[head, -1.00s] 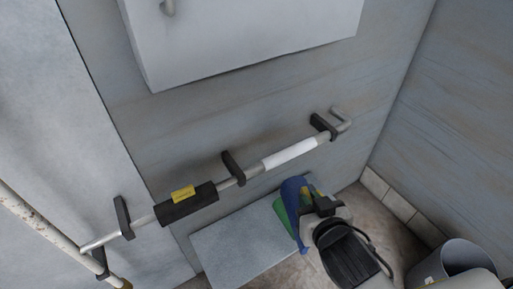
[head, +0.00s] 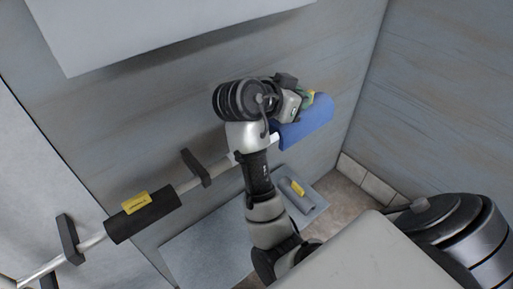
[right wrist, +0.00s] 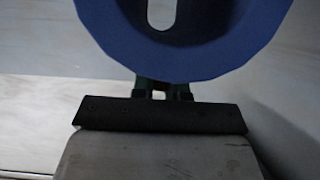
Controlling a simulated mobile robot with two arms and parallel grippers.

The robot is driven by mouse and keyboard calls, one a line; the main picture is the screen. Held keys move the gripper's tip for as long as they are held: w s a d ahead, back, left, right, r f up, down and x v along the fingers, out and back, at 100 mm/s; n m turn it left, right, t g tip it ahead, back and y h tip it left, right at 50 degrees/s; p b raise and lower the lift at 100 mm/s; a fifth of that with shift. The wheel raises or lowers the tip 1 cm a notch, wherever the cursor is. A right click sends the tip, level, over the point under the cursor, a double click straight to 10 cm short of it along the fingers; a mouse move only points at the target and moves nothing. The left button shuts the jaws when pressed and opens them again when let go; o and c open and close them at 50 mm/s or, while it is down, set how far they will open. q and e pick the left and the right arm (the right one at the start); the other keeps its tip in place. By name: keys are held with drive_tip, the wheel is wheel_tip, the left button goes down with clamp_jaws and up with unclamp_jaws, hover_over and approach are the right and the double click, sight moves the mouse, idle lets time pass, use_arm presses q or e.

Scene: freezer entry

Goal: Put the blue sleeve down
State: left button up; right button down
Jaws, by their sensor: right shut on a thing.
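The blue sleeve (head: 305,125) is at the right part of the wall rail, in line with it and beside the white section (head: 272,139). My right gripper (head: 303,101) is above the sleeve, shut on it. In the right wrist view the sleeve (right wrist: 103,30) shows end-on as a thick blue ring with a pale slot, and a dark green part lies between the fingers (right wrist: 163,94). The sleeve hides the rail's right end, so I cannot tell whether it is around the rail or just in front. My left gripper is not in view.
A black sleeve (head: 150,219) with a yellow label is on the rail's left part, near dark brackets (head: 197,169). A pale box (head: 150,35) hangs above the rail.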

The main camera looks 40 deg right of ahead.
drive_tip(key=w+a+f, duration=0.1)
drive_tip(key=w+f, duration=0.2)
drive_tip(key=w+a+f, duration=0.2)
drive_tip(key=w+f, duration=0.2)
drive_tip(key=w+a+f, duration=0.1)
drive_tip(key=w+f, duration=0.2)
drive_tip(key=shift+w+a+f, duration=0.2)
drive_tip(key=shift+f, duration=0.2)
drive_tip(key=shift+f, duration=0.1)
drive_tip(key=shift+f+b, duration=0.55)
drive_tip(key=c, duration=1.1)
unclamp_jaws()
drive_tip(key=shift+r, duration=0.1)
